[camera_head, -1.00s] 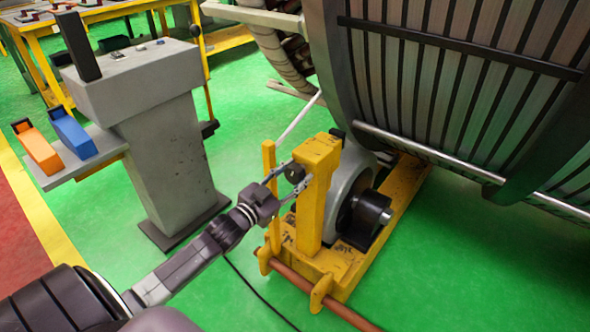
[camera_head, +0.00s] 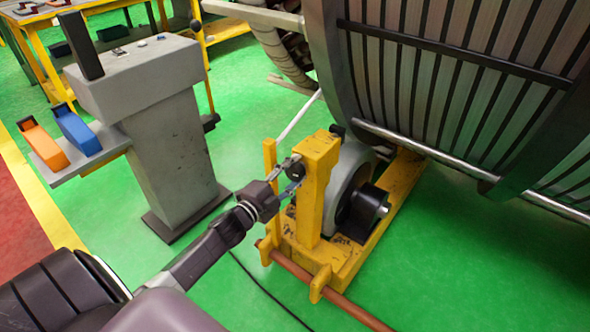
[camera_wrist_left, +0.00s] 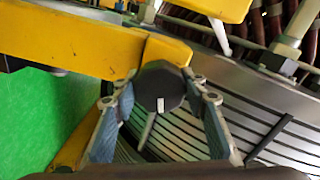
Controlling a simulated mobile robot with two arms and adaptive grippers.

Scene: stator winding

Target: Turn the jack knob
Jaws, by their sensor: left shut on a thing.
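The jack (camera_head: 318,190) is a yellow stand on a yellow base beside the large stator. Its knob (camera_wrist_left: 160,87) is a dark, faceted round piece with a white mark, set at the yellow post in the left wrist view. In the head view the knob (camera_head: 296,170) is partly hidden by my gripper. My left gripper (camera_head: 292,177) is shut on the knob, with one finger on each side. Its fingers (camera_wrist_left: 160,105) also show in the left wrist view. The knob's white mark points roughly up and down there. My right gripper is not in view.
The stator (camera_head: 470,80) with its slatted inside fills the upper right. A grey control pedestal (camera_head: 175,150) stands left, with orange (camera_head: 42,144) and blue (camera_head: 76,130) tools on its side shelf. A copper-coloured bar (camera_head: 330,294) runs along the floor before the jack.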

